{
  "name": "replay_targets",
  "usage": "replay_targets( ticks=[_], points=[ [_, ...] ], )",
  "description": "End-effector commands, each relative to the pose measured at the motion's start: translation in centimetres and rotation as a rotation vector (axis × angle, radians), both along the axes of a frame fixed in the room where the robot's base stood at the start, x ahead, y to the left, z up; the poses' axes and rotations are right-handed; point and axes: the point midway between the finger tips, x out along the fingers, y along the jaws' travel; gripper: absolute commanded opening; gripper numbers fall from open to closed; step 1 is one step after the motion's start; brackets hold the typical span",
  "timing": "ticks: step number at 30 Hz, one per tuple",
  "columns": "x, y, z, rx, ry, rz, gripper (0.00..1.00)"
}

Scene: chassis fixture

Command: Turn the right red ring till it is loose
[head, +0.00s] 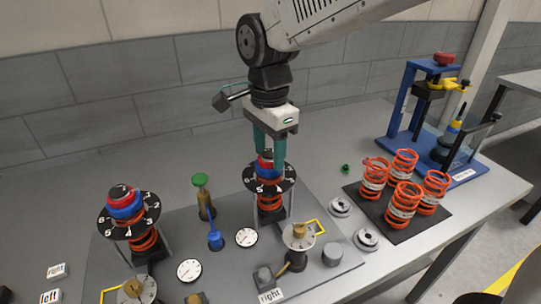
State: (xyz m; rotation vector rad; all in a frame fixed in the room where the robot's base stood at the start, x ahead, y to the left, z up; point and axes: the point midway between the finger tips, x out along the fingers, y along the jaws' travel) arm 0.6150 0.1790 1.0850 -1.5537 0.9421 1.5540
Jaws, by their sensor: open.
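The right red ring (262,169) sits on the top of the right strut, just above a black numbered disc (283,180). A blue ring (268,163) shows against it, and an orange coil spring (270,203) stands below the disc. My gripper (269,155) points straight down over this strut. Its two teal fingers are open, one on each side of the strut's top. The fingers partly hide the rings, and I cannot tell whether they touch them. The left strut carries its own red ring (122,194) and blue ring (126,208) over another numbered disc.
A green-knobbed post (203,195) and a small blue part (215,238) stand between the struts. Several orange springs stand on a black mat (405,228) at right. A blue press frame (395,105) stands at the back right. A wall runs behind the table.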

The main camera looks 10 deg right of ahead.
Motion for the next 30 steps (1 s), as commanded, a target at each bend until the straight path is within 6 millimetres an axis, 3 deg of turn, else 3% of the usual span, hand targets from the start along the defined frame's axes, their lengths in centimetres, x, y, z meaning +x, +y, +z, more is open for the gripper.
replay_targets(
  ticks=[13, 21, 28, 29, 30],
  points=[
    [0.00, 0.00, 0.00, 0.000, 0.000, -0.299, 0.50],
    [0.00, 0.00, 0.00, 0.000, 0.000, -0.604, 0.50],
    [0.00, 0.00, 0.00, 0.000, 0.000, -0.633, 0.50],
    [0.00, 0.00, 0.00, 0.000, 0.000, -0.632, 0.47],
    [0.00, 0.00, 0.00, 0.000, 0.000, -0.632, 0.36]
  ],
)
